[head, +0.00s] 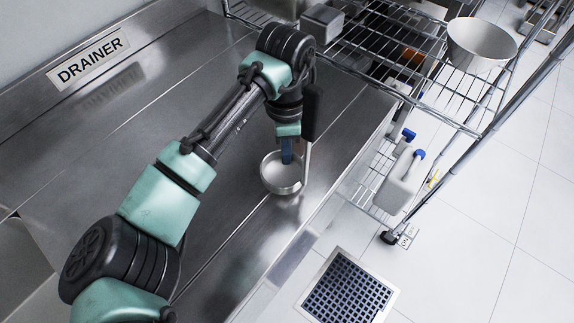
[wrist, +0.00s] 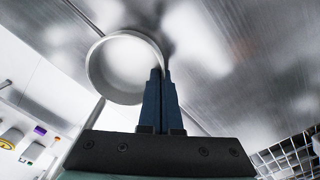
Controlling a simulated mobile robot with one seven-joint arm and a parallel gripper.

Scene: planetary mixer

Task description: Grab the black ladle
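The black ladle has a pale, round metal bowl (head: 282,174), a thin steel stem and a black grip (head: 312,112). In the head view it is upright near the front edge of the steel counter, with its grip pointing up beside my wrist. My gripper (head: 288,150) points down at the bowl's rim. In the wrist view, my dark blue fingers (wrist: 162,78) are together, with only a thin line between them, at the rim of the bowl (wrist: 125,68). They appear shut on the ladle at this rim. Whether the bowl touches the counter is unclear.
The steel counter (head: 95,170) is mostly bare, with a DRAINER sign (head: 88,61) on its back wall. A wire shelf rack (head: 480,98) stands at the right with a white bowl (head: 482,43) and containers (head: 401,180). A floor drain (head: 346,290) lies below.

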